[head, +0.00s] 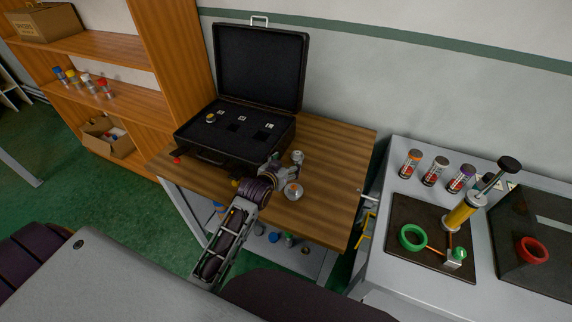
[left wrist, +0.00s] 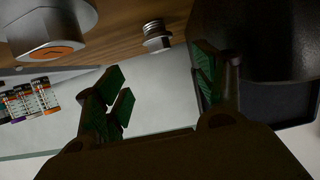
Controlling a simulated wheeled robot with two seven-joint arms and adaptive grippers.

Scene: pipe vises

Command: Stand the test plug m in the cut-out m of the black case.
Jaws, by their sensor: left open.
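The black case (head: 285,135) stands open on a wooden table, its lid upright at the back. Its dark insert has several small pale labels beside cut-outs, too small to read. A small plug with a yellowish top (head: 210,118) stands in the left cut-out. Two metallic plugs are on the table right of the case: one farther back (head: 297,157), one nearer with an orange mark (head: 293,191). I cannot tell which is m. My left gripper (head: 277,163) is open and empty beside them. In the left wrist view its green-padded fingers (left wrist: 163,78) are apart. My right gripper is out of view.
A grey bench (head: 385,260) with spray cans and a hand pump stands to the right. Wooden shelves (head: 100,45) stand left.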

